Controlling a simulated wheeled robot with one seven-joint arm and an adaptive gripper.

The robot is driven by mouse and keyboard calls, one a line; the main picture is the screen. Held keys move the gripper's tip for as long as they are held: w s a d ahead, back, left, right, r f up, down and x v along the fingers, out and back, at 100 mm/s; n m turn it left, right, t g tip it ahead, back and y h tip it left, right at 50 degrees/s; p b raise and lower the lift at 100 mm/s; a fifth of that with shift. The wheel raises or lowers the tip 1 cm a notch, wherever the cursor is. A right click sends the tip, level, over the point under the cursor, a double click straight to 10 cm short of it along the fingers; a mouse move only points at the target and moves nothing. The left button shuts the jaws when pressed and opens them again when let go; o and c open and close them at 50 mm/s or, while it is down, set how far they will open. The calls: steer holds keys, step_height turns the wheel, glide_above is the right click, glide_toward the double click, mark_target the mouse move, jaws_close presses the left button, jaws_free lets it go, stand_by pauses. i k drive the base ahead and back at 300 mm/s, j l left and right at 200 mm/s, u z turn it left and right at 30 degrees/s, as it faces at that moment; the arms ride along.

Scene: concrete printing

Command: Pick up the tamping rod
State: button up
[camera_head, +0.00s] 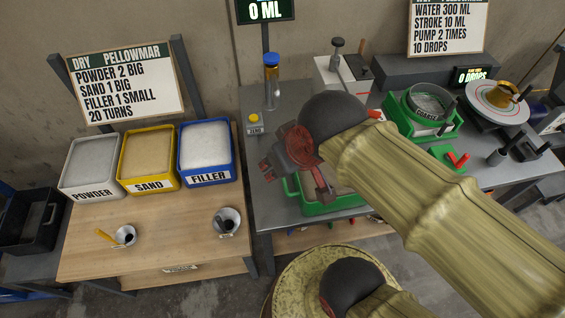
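My gripper (268,170) is in the middle of the view, over the grey table beside a green tray (291,186). My arm comes in from the right and hides much of the tray and table. The gripper's fingers are small and partly turned away, so I cannot tell whether they are open or shut. A reddish-brown and grey part (322,186) shows just below the gripper, over the tray; I cannot tell what it is. I cannot surely make out the tamping rod.
Powder (91,167), sand (148,159) and filler (206,151) bins stand on the wooden table (150,255) at left, with two metal cups in front. A blue-capped cylinder (271,82) stands behind my gripper. A green-based sieve (428,104) and turntable (497,100) are at right.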

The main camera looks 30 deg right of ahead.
mark_target(521, 132)
steer(key=z, duration=0.45)
steer(key=l+z, duration=0.15)
steer(key=z, duration=0.3)
steer(key=l+z, duration=0.1)
steer(key=z, duration=0.8)
steer(key=l+z, duration=0.15)
steer(key=z, duration=0.7)
steer(key=i+l, duration=0.05)
